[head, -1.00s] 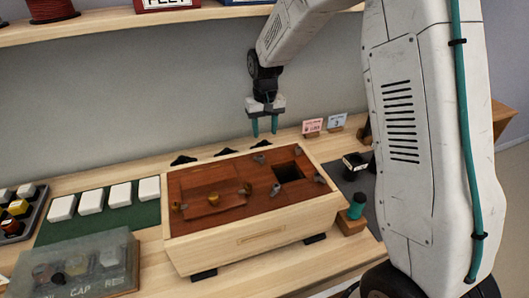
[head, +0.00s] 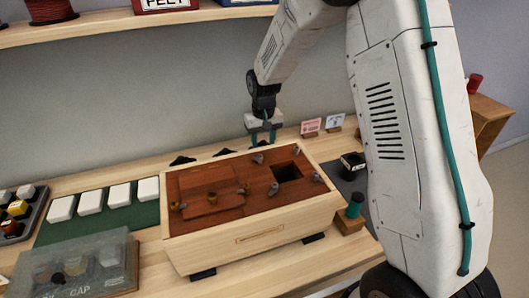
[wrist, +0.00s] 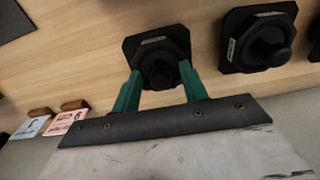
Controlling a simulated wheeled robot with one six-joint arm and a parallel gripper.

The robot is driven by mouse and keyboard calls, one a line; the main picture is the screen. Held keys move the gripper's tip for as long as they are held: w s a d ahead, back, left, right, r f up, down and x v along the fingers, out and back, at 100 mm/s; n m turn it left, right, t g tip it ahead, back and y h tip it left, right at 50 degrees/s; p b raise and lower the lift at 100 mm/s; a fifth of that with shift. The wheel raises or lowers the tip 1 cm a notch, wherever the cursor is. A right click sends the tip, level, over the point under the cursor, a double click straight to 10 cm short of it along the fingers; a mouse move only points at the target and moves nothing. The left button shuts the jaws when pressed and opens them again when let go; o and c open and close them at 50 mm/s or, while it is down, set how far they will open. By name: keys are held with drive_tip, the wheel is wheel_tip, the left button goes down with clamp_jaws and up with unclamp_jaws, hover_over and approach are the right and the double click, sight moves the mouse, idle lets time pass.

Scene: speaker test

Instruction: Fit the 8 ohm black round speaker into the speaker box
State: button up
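The light wooden speaker box (head: 250,238) stands on the bench. Its brown top has a dark square opening (head: 287,172) at the right, with small grey clips around it. My gripper (head: 262,138) is low behind the box. In the wrist view its teal fingers (wrist: 160,72) are apart, one each side of the round rear of a black speaker (wrist: 160,50); I cannot tell whether they touch it. This speaker has a clipped-corner flange and a pale label, too small to read. A similar second black speaker (wrist: 258,40) lies beside it. Their front faces are hidden.
Pink (head: 311,127) and blue (head: 335,122) cards stand right of my gripper. A black holder (head: 353,163) sits on a grey mat, near a teal-topped item (head: 355,205) on a wooden block. A clear-lidded case (head: 85,265) stands front left. A shelf (head: 120,27) runs above.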

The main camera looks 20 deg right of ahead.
drive_tip(key=shift+s+f, duration=0.3)
drive_tip(key=shift+f, duration=0.25)
drive_tip(key=shift+r, duration=0.15)
drive_tip(key=shift+w+a+r, duration=0.1)
drive_tip(key=shift+r, duration=0.1)
clamp_jaws()
drive_tip(key=shift+w+r, duration=0.1)
drive_tip(key=shift+r, duration=0.05)
drive_tip(key=shift+w+r, duration=0.1)
drive_tip(key=shift+r, duration=2.4)
